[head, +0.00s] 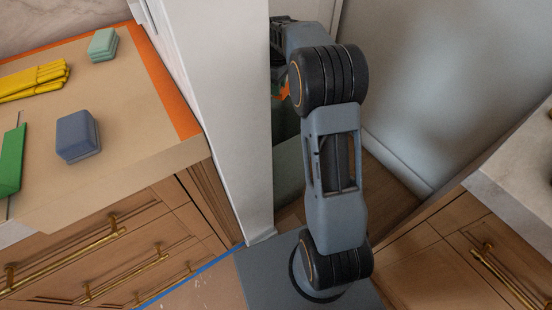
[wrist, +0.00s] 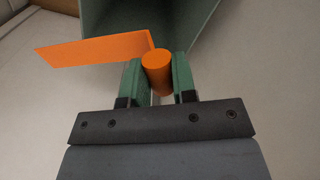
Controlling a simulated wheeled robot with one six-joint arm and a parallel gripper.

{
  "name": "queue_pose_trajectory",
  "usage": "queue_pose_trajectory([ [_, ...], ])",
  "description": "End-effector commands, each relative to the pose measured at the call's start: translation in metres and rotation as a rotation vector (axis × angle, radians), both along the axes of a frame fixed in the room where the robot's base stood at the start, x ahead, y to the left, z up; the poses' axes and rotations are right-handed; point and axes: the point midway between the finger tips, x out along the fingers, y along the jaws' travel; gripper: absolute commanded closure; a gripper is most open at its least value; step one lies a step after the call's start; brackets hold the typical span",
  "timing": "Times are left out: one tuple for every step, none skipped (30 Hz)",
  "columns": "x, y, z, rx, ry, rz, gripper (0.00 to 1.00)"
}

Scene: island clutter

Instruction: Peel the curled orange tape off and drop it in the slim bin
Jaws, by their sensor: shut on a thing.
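The curled orange tape (wrist: 95,48) has a rolled end (wrist: 157,62) and a flat strip that sticks out to the left in the wrist view. My gripper (wrist: 158,80) is shut on the rolled end, with a green finger on each side. In the head view a small bit of the orange tape (head: 285,91) shows beside my arm. The grey-green slim bin (wrist: 205,32) lies just beyond the fingertips in the wrist view.
A white column (head: 222,110) stands close left of my arm. The covered counter (head: 125,115) at left has orange edge tape (head: 165,85), a blue-grey block (head: 77,137), a green block (head: 102,45) and yellow items (head: 35,80). Another counter (head: 520,165) stands at right.

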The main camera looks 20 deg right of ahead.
Motion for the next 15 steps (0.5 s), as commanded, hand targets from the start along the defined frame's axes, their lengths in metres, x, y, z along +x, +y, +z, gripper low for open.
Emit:
queue_pose_trajectory([
  [0.0, -0.001, -0.001, 0.0, 0.0, 0.004, 0.98],
  [0.0, -0.001, -0.002, 0.0, 0.0, 0.005, 0.98],
  [0.0, -0.002, -0.004, 0.0, 0.0, 0.005, 0.98],
  [0.0, -0.002, -0.005, 0.0, 0.0, 0.005, 0.98],
  [0.0, -0.002, -0.007, 0.0, 0.0, 0.005, 0.98],
  [-0.001, -0.003, -0.01, 0.0, 0.0, 0.004, 0.98],
  [-0.001, -0.004, -0.012, 0.0, 0.0, 0.003, 0.98],
  [-0.001, -0.004, -0.015, 0.0, 0.0, 0.002, 0.98],
  [-0.001, -0.004, -0.019, 0.0, 0.0, 0.001, 0.98],
  [-0.001, -0.004, -0.022, 0.0, 0.0, 0.001, 0.98],
  [-0.001, -0.004, -0.025, 0.0, 0.0, 0.001, 0.98],
  [-0.001, -0.004, -0.03, 0.001, 0.001, 0.001, 0.98],
  [-0.001, -0.004, -0.033, 0.001, 0.001, 0.001, 0.98],
  [-0.001, -0.004, -0.037, 0.001, 0.001, 0.001, 0.98],
  [-0.001, -0.004, -0.041, 0.001, 0.001, 0.001, 0.98],
])
